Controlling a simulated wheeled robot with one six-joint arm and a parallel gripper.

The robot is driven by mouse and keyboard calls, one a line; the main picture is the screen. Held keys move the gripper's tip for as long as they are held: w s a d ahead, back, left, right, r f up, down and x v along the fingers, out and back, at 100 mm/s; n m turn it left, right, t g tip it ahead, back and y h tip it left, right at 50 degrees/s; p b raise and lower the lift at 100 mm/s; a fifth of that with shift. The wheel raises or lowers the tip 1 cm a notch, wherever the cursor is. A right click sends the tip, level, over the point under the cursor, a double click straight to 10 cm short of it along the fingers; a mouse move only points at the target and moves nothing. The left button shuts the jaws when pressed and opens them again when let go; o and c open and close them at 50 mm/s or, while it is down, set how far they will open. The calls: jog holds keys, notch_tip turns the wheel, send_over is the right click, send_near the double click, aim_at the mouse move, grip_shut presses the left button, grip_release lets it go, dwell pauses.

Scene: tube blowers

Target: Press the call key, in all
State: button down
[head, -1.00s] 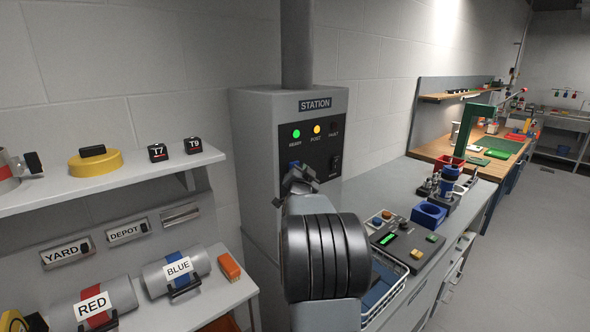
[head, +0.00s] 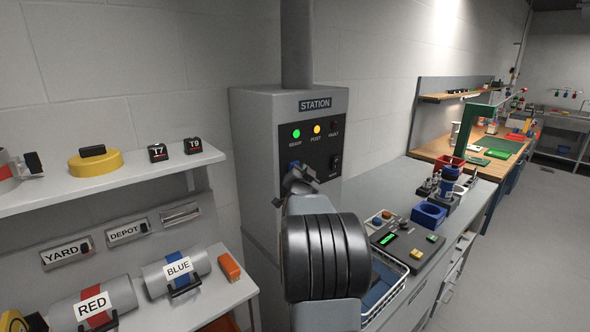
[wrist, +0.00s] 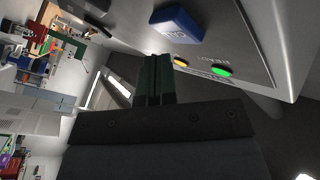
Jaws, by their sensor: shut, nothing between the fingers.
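The grey station box (head: 243,130) stands against the wall with a dark panel (head: 316,150) on its front. A blue key (head: 293,165) sits low on the panel's left side, partly hidden behind my gripper (head: 290,185). My gripper (wrist: 155,60) is shut and empty. Its fingertips are beside the key in that picture, with a gap between them. On the panel the green READY lamp (head: 296,134) and yellow POST lamp (head: 317,129) are lit; the VAULT lamp (head: 334,126) is dark.
A black switch (head: 336,162) is at the panel's lower right. A vertical pipe (head: 297,45) rises from the box. A shelf (head: 120,185) is at left, with labelled RED (head: 93,303) and BLUE (head: 178,267) carriers below. A counter with a wire basket (head: 395,262) is at right.

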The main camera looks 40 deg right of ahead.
jog(key=shift+w, duration=0.1)
dwell(0.3)
jog(key=shift+w+b, duration=0.3)
jog(key=shift+b, duration=0.05)
